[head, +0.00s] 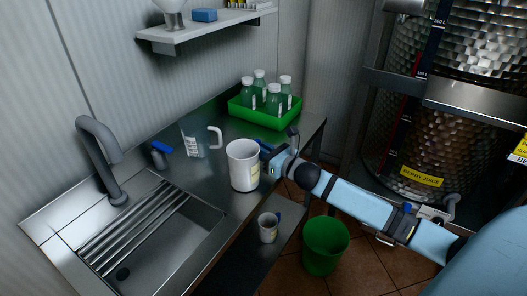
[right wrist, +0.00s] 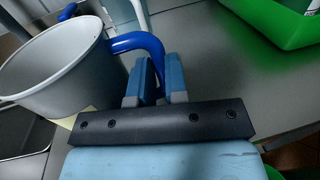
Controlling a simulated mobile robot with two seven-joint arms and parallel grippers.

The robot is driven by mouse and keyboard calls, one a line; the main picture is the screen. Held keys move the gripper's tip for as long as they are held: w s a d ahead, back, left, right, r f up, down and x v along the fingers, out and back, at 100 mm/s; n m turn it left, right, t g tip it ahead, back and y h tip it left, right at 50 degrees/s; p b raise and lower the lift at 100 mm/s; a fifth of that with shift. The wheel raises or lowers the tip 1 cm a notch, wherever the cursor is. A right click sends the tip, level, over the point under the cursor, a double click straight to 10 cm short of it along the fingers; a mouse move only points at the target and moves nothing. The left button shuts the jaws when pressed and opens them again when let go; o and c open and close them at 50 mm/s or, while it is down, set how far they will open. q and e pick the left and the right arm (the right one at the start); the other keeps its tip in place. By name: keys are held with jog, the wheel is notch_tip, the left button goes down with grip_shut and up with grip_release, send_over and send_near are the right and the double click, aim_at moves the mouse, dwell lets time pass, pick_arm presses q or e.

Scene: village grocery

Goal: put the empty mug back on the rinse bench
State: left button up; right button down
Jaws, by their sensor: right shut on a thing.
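A white mug (head: 243,168) with a blue handle stands upright over the front part of the steel rinse bench (head: 215,183), right of the sink. I cannot tell whether its base touches the bench top. My right gripper (head: 268,160) is at the mug's right side. In the right wrist view, the gripper (right wrist: 155,85) is shut on the blue handle (right wrist: 140,42), and the visible inside of the mug (right wrist: 55,65) looks grey and empty. The handle is mostly hidden in the head view. My left gripper is not in view.
A clear jug (head: 193,144) and a green crate (head: 262,118) of bottles stand behind the mug. The sink (head: 165,235) and tap (head: 97,150) are left. A smaller mug (head: 267,230) sits on a lower shelf. A green bin (head: 325,245) stands on the floor.

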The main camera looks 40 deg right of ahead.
jog(key=shift+f, duration=0.1)
jog(key=c, duration=1.1)
grip_release()
